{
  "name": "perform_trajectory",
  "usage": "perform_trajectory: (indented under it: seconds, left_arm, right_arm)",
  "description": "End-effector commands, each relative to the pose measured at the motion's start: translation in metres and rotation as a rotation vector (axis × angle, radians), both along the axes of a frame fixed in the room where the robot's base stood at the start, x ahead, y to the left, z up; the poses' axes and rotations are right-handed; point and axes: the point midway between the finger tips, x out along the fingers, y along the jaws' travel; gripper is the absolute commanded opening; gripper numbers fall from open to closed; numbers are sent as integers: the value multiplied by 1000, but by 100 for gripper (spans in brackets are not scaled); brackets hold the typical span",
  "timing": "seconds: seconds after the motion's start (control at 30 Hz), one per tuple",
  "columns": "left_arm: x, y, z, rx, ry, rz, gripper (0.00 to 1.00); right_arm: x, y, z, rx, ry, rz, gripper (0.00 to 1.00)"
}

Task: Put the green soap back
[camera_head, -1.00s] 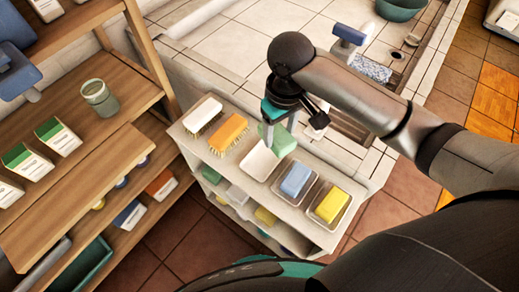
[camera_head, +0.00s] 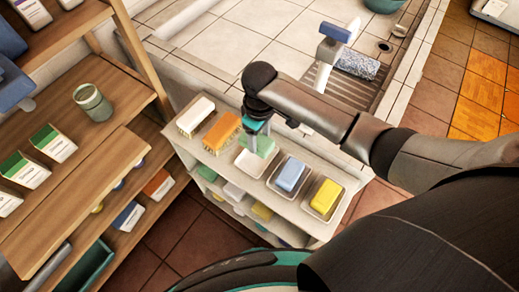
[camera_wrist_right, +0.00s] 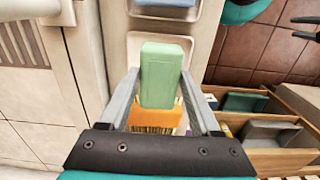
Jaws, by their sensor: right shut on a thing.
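My right gripper (camera_head: 258,132) is shut on the green soap (camera_head: 264,146), over the far end of an empty white dish (camera_head: 250,164) on the shelf top. In the right wrist view the green soap (camera_wrist_right: 163,75) is upright between the two grey fingers and covers part of the dish (camera_wrist_right: 135,50). I cannot tell whether the soap touches the dish. A blue soap (camera_head: 291,175) and a yellow soap (camera_head: 326,196) lie in dishes to the right. Dark prongs at the right wrist view's right edge may be my left gripper; I cannot tell.
An orange brush (camera_head: 221,131) and a white brush (camera_head: 197,111) lie left of the empty dish. The orange brush is right beside the soap in the right wrist view. A tiled basin (camera_head: 270,35) stands behind, and a wooden rack (camera_head: 95,150) is on the left.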

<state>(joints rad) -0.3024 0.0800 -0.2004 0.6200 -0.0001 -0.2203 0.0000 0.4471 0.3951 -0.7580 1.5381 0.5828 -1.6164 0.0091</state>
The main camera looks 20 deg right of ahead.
Motion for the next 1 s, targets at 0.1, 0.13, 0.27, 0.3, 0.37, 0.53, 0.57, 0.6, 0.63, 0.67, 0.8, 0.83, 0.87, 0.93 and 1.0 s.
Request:
perform_trajectory:
  seconds: [0.1, 0.13, 0.27, 0.3, 0.37, 0.53, 0.57, 0.6, 0.63, 0.67, 0.8, 0.83, 0.87, 0.93, 1.0]
  left_arm:
    - [1, 0, -5, 0, -1, 1, 50]
    - [1, 0, -5, -1, -2, 1, 50]
    - [2, 0, -9, -1, -2, 1, 50]
    - [2, 0, -11, -1, -2, 1, 50]
    - [2, 0, -14, -1, -2, 1, 50]
    - [2, 0, -18, 0, -2, 1, 50]
    - [2, 0, -18, 0, -2, 1, 50]
    - [2, 0, -18, 0, -2, 1, 50]
    - [2, 0, -18, 0, -2, 1, 50]
    - [2, 0, -17, 0, -2, 1, 50]
    - [2, 0, -17, 0, -2, 1, 50]
    - [2, 0, -18, 0, -3, 1, 50]
    - [2, 0, -18, 0, -3, 1, 50]
    - [2, 0, -19, -1, -3, 1, 50]
    - [2, 0, -18, -1, -3, 1, 50]
  right_arm:
    - [0, 0, -16, 1, -1, 0, 0]
    - [0, 0, -18, 0, -1, 1, 0]
    - [0, 0, -30, -1, 0, 1, 0]
    - [-1, 0, -37, -2, 1, 1, 0]
    - [0, 0, -47, -1, 1, 0, 0]
    - [0, 0, -62, 1, -1, 0, 0]
    - [0, 0, -63, 1, -2, 0, 0]
    - [0, 0, -63, 0, -2, 1, 0]
    - [0, 0, -62, 0, -2, 1, 0]
    - [0, 0, -62, 0, -2, 1, 0]
    - [0, 0, -62, 0, -2, 1, 0]
    - [0, 0, -63, 0, -2, 0, 0]
    - [0, 0, -64, 0, -2, 0, 0]
    - [0, 0, -66, 0, -1, 0, 0]
    - [0, 0, -66, -1, -1, 0, 70]
